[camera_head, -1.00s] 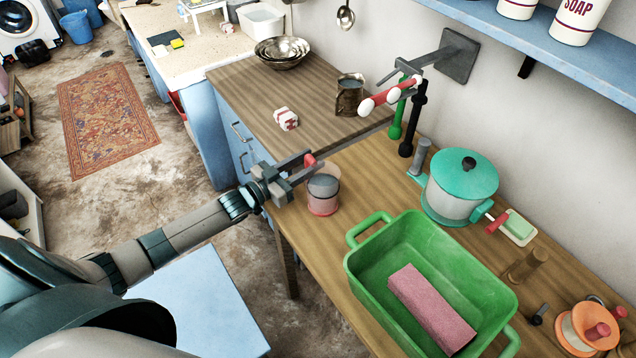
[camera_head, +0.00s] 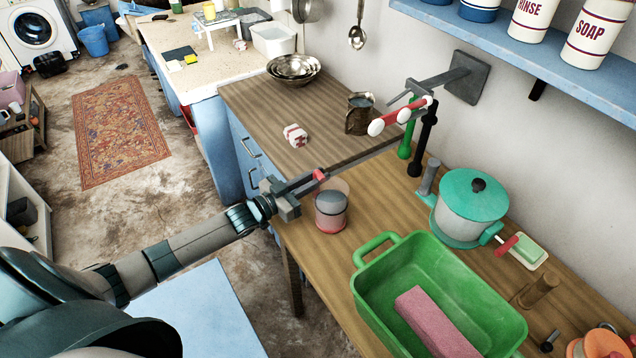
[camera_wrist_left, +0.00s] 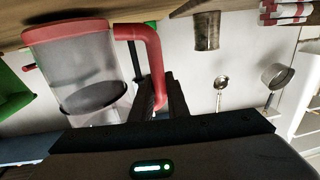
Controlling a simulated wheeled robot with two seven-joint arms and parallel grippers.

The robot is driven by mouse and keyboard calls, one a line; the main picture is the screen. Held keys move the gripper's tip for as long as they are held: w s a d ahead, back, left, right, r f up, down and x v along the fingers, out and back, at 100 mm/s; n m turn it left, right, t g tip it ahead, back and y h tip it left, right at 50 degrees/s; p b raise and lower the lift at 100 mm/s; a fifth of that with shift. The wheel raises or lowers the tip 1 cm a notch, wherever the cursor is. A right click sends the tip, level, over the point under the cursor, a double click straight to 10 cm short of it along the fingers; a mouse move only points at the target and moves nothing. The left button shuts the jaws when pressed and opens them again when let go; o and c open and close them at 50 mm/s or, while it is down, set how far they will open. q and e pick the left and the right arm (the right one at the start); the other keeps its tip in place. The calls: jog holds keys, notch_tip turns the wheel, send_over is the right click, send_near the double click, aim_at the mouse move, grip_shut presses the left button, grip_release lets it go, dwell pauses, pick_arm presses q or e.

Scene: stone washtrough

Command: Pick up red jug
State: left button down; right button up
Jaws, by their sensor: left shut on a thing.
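The red jug (camera_head: 331,211) has a see-through body with red at its base and a red handle (camera_head: 320,174). It is upright at the left edge of the wooden counter. In the left wrist view the jug (camera_wrist_left: 80,75) appears upside down, left of the fingers, its bent red handle running between them. My left gripper (camera_head: 315,178) comes in from the left and is shut on the handle; its fingers also show in the wrist view (camera_wrist_left: 161,98). I cannot tell whether the jug's base touches the counter. My right gripper is not in view.
A green tub (camera_head: 372,283) holding a pink block (camera_head: 437,325) stands right of the jug. The darker counter (camera_head: 265,105) has free room.

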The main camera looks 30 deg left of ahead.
pick_arm(q)
notch_tip(320, 180, up, 9)
jog(key=shift+r+b, duration=0.2)
jog(key=shift+b, duration=0.75)
jog(key=shift+s, duration=0.1)
